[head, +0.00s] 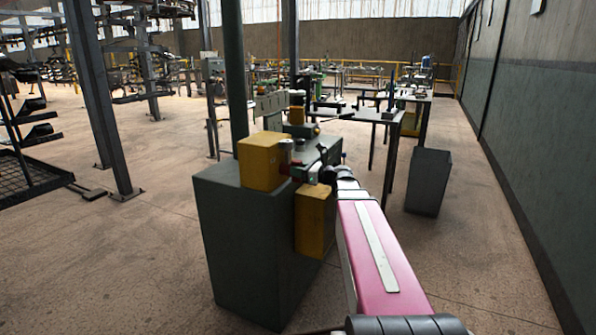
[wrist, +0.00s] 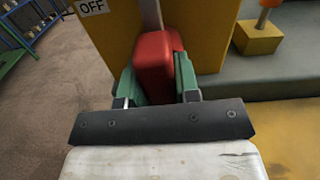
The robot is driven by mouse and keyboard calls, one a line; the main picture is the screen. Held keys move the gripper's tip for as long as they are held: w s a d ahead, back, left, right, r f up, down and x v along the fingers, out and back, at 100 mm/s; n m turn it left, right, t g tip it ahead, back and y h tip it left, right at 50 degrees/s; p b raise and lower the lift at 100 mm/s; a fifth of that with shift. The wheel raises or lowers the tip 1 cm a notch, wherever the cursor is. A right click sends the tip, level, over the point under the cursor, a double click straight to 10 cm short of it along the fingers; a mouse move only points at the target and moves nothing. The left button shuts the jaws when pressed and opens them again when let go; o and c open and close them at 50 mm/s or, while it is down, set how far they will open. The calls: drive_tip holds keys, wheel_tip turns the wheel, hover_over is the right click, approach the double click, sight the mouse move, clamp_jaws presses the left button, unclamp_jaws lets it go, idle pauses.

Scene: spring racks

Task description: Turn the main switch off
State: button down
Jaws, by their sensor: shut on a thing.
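The main switch shows in the wrist view as a red handle (wrist: 154,58) on the front of a yellow box (wrist: 208,30). A label reading OFF (wrist: 91,6) is on the box, up and to the left of the handle. My gripper (wrist: 158,82) has its two green fingers on either side of the red handle and is shut on it. In the head view the yellow box (head: 262,160) sits on a dark green cabinet (head: 235,235), and my gripper (head: 290,160) reaches its right side. The handle is mostly hidden there by my gripper.
A second yellow box (head: 314,220) is on the cabinet's side below my arm. A dark bin (head: 428,182) stands on the floor to the right, near a table (head: 385,116). An orange knob (wrist: 268,8) on a yellow base is right of the switch. Floor to the left is open.

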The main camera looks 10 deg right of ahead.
drive_tip(key=n, duration=0.4)
drive_tip(key=shift+s+a+n, duration=0.1)
drive_tip(key=shift+s+n, duration=0.05)
drive_tip(key=shift+n, duration=0.15)
drive_tip(key=n, duration=0.4)
drive_tip(key=shift+s+a+f+n, duration=0.1)
drive_tip(key=shift+f+n, duration=0.1)
drive_tip(key=shift+n, duration=0.1)
drive_tip(key=n, duration=0.4)
drive_tip(key=shift+s+f, duration=0.1)
drive_tip(key=shift+f, duration=0.05)
drive_tip(key=shift+f+n, duration=0.15)
drive_tip(key=shift+n, duration=1.85)
drive_tip(key=c, duration=0.8)
unclamp_jaws()
drive_tip(key=shift+c, duration=0.2)
drive_tip(key=shift+s, duration=0.1)
drive_tip(key=v, duration=1)
drive_tip(key=shift+s+d, duration=0.15)
drive_tip(key=shift+d, duration=0.15)
